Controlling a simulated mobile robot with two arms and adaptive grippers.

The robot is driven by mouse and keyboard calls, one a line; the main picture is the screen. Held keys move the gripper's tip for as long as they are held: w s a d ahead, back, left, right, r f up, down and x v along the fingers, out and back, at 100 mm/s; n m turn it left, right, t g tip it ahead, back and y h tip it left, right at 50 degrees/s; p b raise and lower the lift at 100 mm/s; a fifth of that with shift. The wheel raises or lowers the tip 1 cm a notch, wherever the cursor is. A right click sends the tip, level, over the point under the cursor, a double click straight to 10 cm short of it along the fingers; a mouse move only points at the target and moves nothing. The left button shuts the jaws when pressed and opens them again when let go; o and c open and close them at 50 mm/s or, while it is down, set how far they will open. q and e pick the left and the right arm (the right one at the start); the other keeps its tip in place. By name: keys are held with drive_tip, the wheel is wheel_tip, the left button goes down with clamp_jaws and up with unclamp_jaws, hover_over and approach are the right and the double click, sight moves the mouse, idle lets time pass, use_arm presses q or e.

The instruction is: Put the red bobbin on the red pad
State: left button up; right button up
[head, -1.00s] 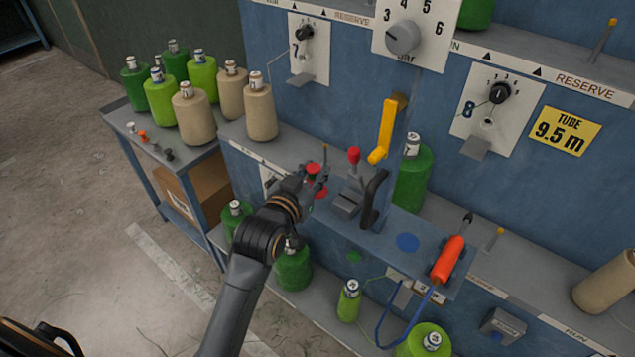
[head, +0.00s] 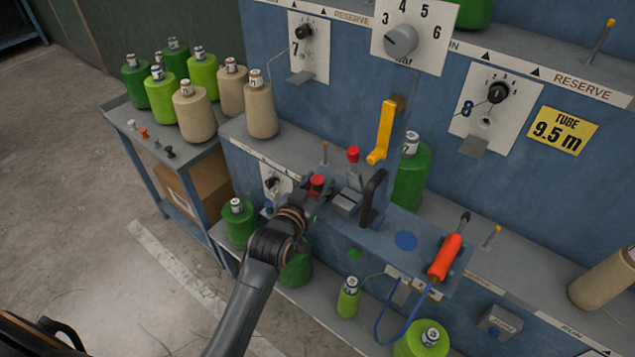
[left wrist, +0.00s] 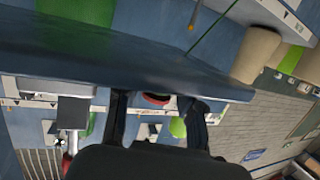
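The red bobbin (head: 317,183) stands upright at the left end of the blue bracket shelf, where the red pad showed earlier. The pad is now hidden beneath or behind it. My left gripper (head: 303,205) is just in front of and below the bobbin, with a small gap that is hard to judge. In the left wrist view my left gripper (left wrist: 157,112) has its two fingers spread wide. The red bobbin (left wrist: 157,98) shows partly between them, beyond the shelf edge, and no grip on it shows. My right gripper is not in view.
A red-knobbed lever (head: 353,153), a black handle (head: 374,197) and a yellow crank (head: 383,135) stand close right. Green cones (head: 238,225) stand below; a side table (head: 120,106) holds several more.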

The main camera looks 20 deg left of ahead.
use_arm(q)
drive_tip(key=shift+o, duration=0.3)
drive_tip(key=shift+r, duration=0.1)
drive_tip(key=shift+s, duration=0.15)
drive_tip(key=b+v, duration=0.2)
drive_tip(key=v, duration=0.9)
drive_tip(key=shift+s+r, duration=0.25)
drive_tip(key=shift+s, duration=0.1)
